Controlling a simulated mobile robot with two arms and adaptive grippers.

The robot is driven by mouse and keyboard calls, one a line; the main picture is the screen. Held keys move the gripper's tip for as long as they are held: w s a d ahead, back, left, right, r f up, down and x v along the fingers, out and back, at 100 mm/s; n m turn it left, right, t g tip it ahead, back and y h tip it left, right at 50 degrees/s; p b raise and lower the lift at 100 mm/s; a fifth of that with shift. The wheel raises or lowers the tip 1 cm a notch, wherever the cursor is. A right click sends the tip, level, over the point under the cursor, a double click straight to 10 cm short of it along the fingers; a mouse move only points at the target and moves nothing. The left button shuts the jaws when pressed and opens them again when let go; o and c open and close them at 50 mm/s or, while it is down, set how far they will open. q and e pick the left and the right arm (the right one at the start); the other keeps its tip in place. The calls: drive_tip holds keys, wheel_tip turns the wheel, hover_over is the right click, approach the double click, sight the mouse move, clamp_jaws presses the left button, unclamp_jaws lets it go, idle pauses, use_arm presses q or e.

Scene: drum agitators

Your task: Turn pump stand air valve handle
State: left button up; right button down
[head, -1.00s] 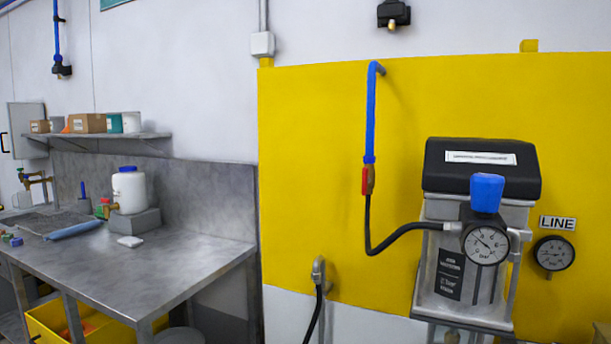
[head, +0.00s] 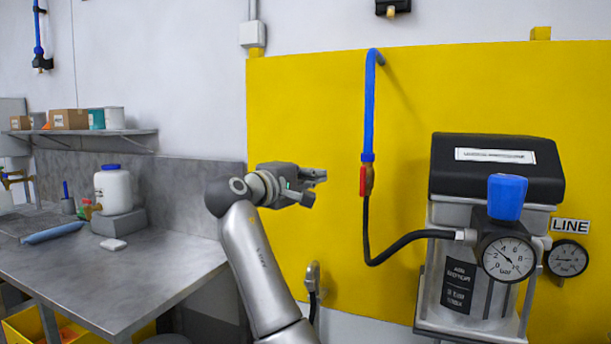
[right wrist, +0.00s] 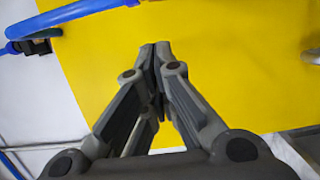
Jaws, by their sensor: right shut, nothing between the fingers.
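The air valve's red handle (head: 363,181) points straight down, in line with the blue pipe (head: 369,110). It sits on a brass valve body (head: 370,180) below the pipe, with a black hose (head: 367,230) leading down and right to the pump stand (head: 470,270). My right gripper (head: 322,178) is left of the handle at about its height, apart from it, fingers pointing right. In the right wrist view its fingers (right wrist: 155,50) are together and empty before the yellow panel. The red handle does not show there. My left gripper is out of view.
The yellow wall panel (head: 300,100) is behind the valve. A pressure gauge (head: 508,258) and blue knob (head: 507,197) are on the pump stand at right. A metal bench (head: 140,265) with a white jug (head: 113,190) is at left. A blue pipe (right wrist: 90,14) crosses the wrist view's top left.

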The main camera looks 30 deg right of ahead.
sight(363, 181)
drive_tip(key=d+p, duration=0.2)
drive_tip(key=d, duration=0.6)
drive_tip(key=shift+d, duration=0.15)
